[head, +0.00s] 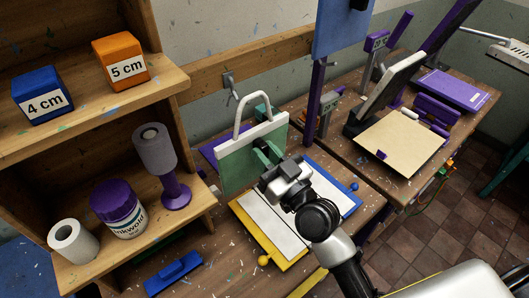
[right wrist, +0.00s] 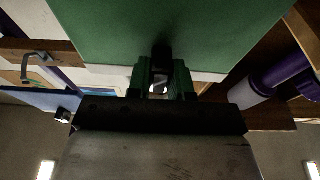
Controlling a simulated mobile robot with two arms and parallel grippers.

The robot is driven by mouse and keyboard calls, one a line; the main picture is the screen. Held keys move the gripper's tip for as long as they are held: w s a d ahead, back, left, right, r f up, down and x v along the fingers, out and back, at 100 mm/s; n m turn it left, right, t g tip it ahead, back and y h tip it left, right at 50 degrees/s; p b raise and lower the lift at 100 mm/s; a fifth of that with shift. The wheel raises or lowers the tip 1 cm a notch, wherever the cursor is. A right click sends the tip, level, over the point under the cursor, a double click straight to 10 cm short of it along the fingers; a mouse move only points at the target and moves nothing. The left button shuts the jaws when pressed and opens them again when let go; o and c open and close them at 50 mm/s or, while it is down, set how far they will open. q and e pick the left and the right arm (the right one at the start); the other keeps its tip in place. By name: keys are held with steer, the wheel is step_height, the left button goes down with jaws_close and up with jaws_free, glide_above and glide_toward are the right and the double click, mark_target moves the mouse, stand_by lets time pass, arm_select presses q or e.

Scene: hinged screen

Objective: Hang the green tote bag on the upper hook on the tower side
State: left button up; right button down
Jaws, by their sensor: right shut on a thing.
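The green tote bag (head: 240,167) has a white top band and a white loop handle (head: 252,99). It hangs upright in front of my right gripper (head: 266,153), which is shut on its face; the fingertips are partly hidden. In the right wrist view the green cloth (right wrist: 165,30) fills the top, against the green fingers (right wrist: 160,76). A grey metal hook (head: 229,84) is on the wooden rail behind, just left of the handle; the handle looks apart from it, but the depth gap is unclear. My left gripper is not in view.
A wooden shelf unit (head: 175,78) with blocks, a jar and rolls stands at left. A purple post (head: 314,100) with a blue panel (head: 340,28) stands right of the bag.

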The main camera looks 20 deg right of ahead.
steer(key=shift+s+d+r+p, duration=0.1)
steer(key=shift+s+d+r, duration=0.15)
steer(key=shift+s, duration=0.5)
steer(key=shift+s+d+r+p, duration=0.1)
steer(key=shift+s+d, duration=0.3)
steer(key=shift+s, duration=0.35)
steer(key=shift+s+d+r+p, duration=0.1)
steer(key=shift+s+d+r, duration=0.15)
steer(key=shift+s, duration=0.5)
steer(key=shift+f, duration=0.1)
